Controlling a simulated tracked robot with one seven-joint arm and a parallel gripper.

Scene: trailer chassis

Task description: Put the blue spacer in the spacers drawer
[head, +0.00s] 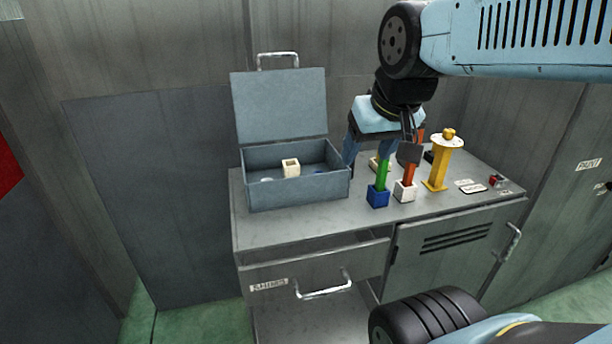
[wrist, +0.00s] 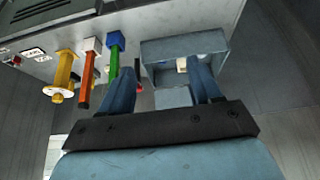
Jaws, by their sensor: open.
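The blue spacer (head: 377,197) is a small blue block on the cabinet top, at the foot of an upright green post. In the wrist view the blue spacer (wrist: 114,39) is left of my fingers. Whether it surrounds the post or only sits under it, I cannot tell. My gripper (head: 368,152) is open above the cabinet top, behind the green post and right of the box.
A blue-grey box (head: 298,191) with its lid up holds a cream square piece (head: 291,168). Right of the blue spacer stand a white block (head: 404,191) with an orange-red post and a yellow flanged post (head: 438,165). A handled door (head: 455,250) is right of the drawer.

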